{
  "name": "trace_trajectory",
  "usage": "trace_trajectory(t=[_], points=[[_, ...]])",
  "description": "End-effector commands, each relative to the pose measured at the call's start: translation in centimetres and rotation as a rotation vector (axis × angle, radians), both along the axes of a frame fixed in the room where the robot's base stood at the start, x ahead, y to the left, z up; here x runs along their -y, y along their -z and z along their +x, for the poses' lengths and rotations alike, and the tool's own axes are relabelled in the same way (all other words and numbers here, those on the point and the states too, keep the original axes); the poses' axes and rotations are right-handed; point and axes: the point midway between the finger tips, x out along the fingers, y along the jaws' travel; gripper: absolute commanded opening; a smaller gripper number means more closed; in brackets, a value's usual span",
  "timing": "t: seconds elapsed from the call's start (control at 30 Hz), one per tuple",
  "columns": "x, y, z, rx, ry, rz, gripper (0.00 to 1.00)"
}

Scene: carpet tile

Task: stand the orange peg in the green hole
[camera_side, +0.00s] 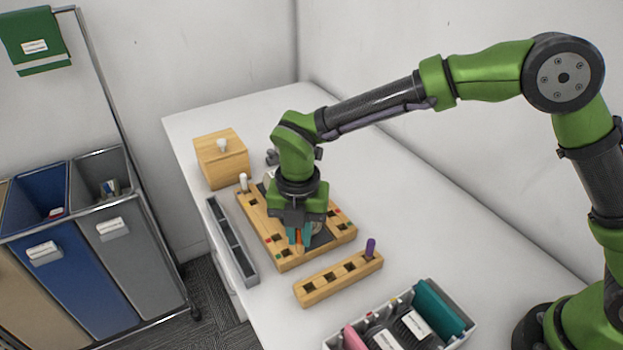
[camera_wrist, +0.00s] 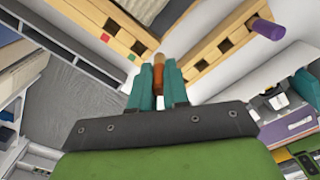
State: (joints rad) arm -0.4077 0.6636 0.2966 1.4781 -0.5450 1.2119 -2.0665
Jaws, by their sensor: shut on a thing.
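My gripper (camera_side: 299,240) is shut on the orange peg (camera_wrist: 158,73), with a teal finger on each side of it. In the side view only a sliver of the peg shows between the fingers, in front of the near end of the wooden board (camera_side: 290,262). In the wrist view the green mark (camera_wrist: 131,57) lies beside a square hole (camera_wrist: 138,47) near the board's end. The peg shows just right of that hole there. I cannot tell the height of its hidden lower tip or whether it touches the board.
A wooden rack (camera_side: 318,291) with square holes and a purple peg (camera_side: 370,248) stands close in front. A narrow grey tray (camera_side: 233,243) lies left of the board. A white peg (camera_side: 243,182), wooden box (camera_side: 220,158) and filled bin (camera_side: 440,312) stand around.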

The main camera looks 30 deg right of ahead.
Motion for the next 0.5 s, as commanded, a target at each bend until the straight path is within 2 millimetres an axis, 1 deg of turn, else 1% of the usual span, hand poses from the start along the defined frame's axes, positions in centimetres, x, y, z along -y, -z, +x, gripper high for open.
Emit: trace_trajectory(t=[0.03, 0.13, 0.37, 0.4, 0.5], points=[[-0.5, 0.2, 0.7, 0.001, 0.000, 0.001, 0.00], [-1.1, 0.2, 1.6, 0.000, -0.002, 0.000, 0.00], [-1.8, 0.3, 2.5, 0.000, -0.002, 0.000, 0.00], [-1.8, 0.6, 2.6, -0.003, -0.002, -0.002, 0.00], [-1.7, 2.4, 2.5, -0.004, -0.002, -0.003, 0.00]])
